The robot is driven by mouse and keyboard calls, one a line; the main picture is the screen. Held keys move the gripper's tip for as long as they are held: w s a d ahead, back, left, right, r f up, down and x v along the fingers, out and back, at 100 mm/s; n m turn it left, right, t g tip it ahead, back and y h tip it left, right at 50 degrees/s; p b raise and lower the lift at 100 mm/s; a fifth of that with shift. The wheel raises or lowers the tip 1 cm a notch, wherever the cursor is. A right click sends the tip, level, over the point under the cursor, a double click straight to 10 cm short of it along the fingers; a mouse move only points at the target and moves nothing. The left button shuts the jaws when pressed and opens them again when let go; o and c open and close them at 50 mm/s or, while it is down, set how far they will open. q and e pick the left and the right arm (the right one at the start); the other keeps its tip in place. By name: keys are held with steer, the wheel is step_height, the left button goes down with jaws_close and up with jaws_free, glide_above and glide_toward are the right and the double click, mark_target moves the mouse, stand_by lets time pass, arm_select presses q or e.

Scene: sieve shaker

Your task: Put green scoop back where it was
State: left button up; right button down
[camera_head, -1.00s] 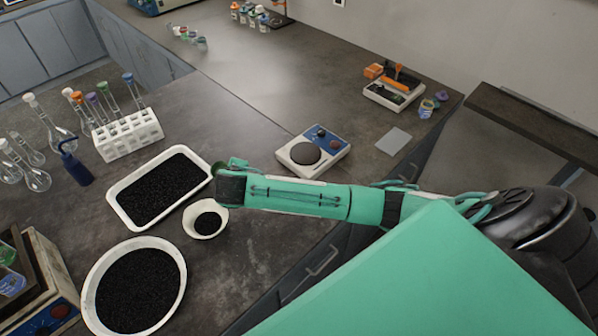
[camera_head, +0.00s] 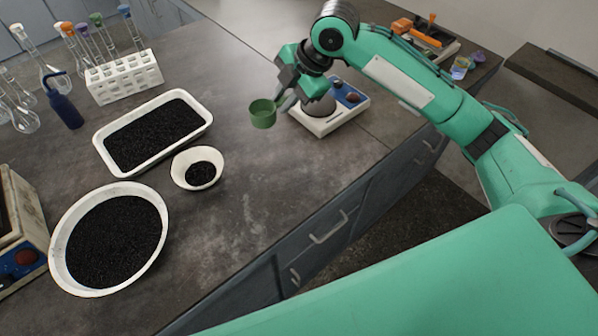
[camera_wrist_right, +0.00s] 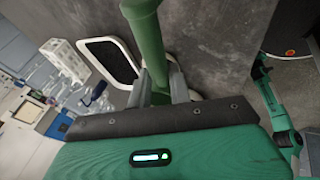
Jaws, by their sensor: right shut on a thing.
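The green scoop (camera_head: 263,114) is in my right gripper (camera_head: 287,100), held by its handle above the counter. Its cup hangs to the left of the gripper, to the right of the white tray and in front of the blue-and-white device. In the right wrist view the green handle (camera_wrist_right: 146,38) sits between the two fingers of my right gripper (camera_wrist_right: 160,88), which are shut on it. The inside of the cup cannot be made out well. My left gripper is in neither view.
A rectangular white tray (camera_head: 99,146) of black grains, a small bowl (camera_head: 216,158) and a large round bowl (camera_head: 62,233) stand at left. A test-tube rack (camera_head: 125,78), flasks and a blue bottle (camera_head: 66,108) are behind. The hotplate-like device (camera_head: 352,104) stands close by. The counter's middle front is clear.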

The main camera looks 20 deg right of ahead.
steer(key=shift+n, duration=0.3)
steer(key=f, duration=1)
steer(key=s+f, duration=0.1)
steer(key=f, duration=0.5)
steer(key=shift+d, duration=0.2)
step_height(320, 180, down, 3)
steer(key=shift+f+p, duration=0.15)
steer(key=shift+p, duration=0.2)
steer(key=shift+f, duration=0.15)
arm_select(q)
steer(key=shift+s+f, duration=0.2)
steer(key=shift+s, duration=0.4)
